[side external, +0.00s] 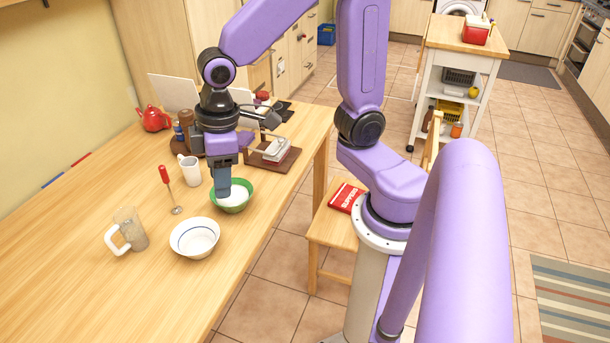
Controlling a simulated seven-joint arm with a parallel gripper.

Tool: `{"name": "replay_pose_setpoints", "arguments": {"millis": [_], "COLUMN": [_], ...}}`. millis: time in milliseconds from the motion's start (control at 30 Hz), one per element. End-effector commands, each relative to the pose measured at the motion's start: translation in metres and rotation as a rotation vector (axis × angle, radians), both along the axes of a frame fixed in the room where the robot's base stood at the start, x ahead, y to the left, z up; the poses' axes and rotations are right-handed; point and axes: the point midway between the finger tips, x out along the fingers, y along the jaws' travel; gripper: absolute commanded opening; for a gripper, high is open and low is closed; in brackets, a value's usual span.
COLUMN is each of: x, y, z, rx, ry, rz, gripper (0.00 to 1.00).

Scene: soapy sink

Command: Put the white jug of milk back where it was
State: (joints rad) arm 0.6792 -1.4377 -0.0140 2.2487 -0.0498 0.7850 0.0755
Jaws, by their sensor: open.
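The white jug (190,171) stands upright on the wooden table, with its handle toward the left. My gripper (223,191) is a little to the right of the jug and apart from it. Its blue-grey fingers point down at the green bowl (241,206), which has white contents. I cannot tell from this view whether the fingertips touch the contents. The gripper is open, and I see nothing held in it. The fingers hide part of the bowl's left side.
A white bowl with a dark line (195,240), a clear mug (130,232) and a red-handled whisk (168,186) stand nearby. Behind are a red teapot (153,119) and a brown tray (274,160). The table (110,300) is clear at the front left.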

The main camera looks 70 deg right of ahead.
Motion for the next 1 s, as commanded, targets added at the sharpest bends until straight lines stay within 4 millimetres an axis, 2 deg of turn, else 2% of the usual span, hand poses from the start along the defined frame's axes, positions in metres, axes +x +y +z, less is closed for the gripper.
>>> {"name": "replay_pose_setpoints", "arguments": {"millis": [33,200,300,400,600,1000], "x": [-0.022,-0.085,-0.113,-0.132,-0.145,-0.145], "y": [-0.003,-0.020,-0.031,-0.040,-0.047,-0.047], "z": [0.002,0.004,0.003,0.002,0.001,0.001], "rx": [-0.004,-0.026,-0.037,-0.047,-0.055,-0.054], "ry": [0.010,0.045,0.061,0.073,0.084,0.083], "rz": [0.052,0.211,0.289,0.342,0.384,0.383], "gripper": [0.46,0.46,0.46,0.46,0.46,0.46]}}
